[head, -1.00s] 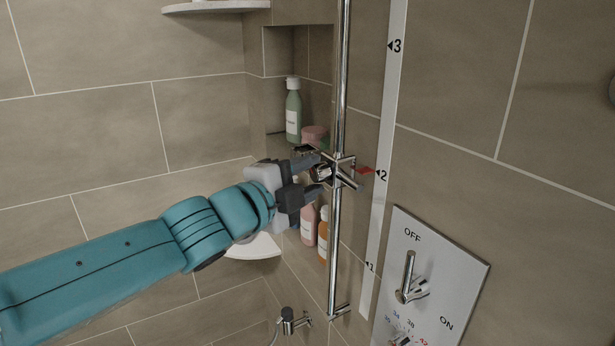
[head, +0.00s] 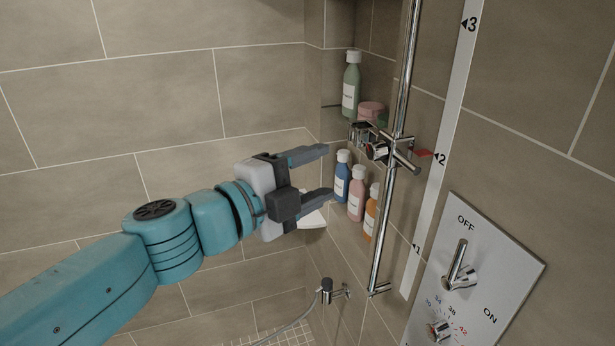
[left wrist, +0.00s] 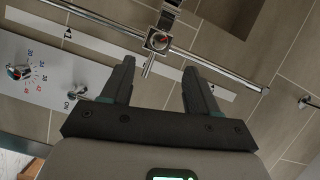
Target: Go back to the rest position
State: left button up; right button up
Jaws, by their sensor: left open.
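My left gripper (head: 326,172) is open and empty in the head view, to the left of the shower rail (head: 400,130) and apart from it. Its two fingers also show open in the left wrist view (left wrist: 157,85). The chrome slider (head: 388,150) sits on the rail, with its red pointer (head: 422,153) beside the 2 mark on the white scale strip (head: 436,150). The slider also shows beyond the fingers in the left wrist view (left wrist: 158,40). My right gripper is not in view.
A niche holds a green bottle (head: 351,88), a pink jar (head: 371,110), and blue (head: 342,178), pink (head: 357,195) and orange (head: 371,212) bottles. A control panel (head: 500,265) with a lever is at lower right. A hand shower holder (head: 330,291) is low on the wall. Space left of the gripper is clear.

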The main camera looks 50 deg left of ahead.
pick_arm(q)
jog(key=shift+s+d, duration=0.1)
jog(key=shift+s, duration=0.65)
jog(key=shift+w, duration=0.1)
